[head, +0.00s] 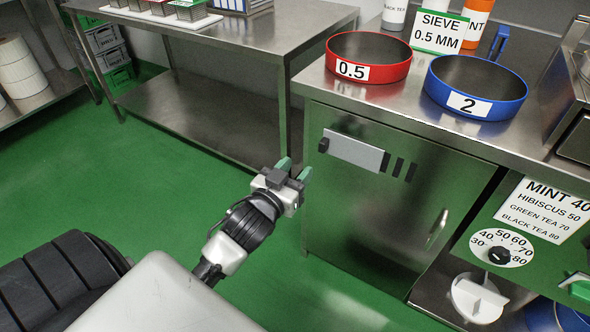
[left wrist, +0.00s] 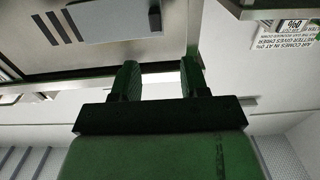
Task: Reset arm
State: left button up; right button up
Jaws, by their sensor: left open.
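My left gripper (head: 294,169) is in front of the steel cabinet, near its left edge and over the green floor. Its two green-tipped fingers stand apart, with nothing seen between them. The left wrist view also shows the left gripper (left wrist: 156,80) open and empty, with part of the cabinet front (left wrist: 100,62) beyond it at the upper left. My left arm reaches in from the lower left of the head view. My right gripper is not in view.
A red sieve (head: 342,83) marked 0.5 and a blue sieve (head: 436,95) marked 2 stand on the cabinet's steel top (head: 400,120). A steel table (head: 262,45) stands behind at the left. A dial (head: 499,255) is at the right. Green floor (head: 150,160) is open at the left.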

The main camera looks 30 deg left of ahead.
pick_arm(q)
jog(key=shift+f, duration=0.1)
dwell(0.3)
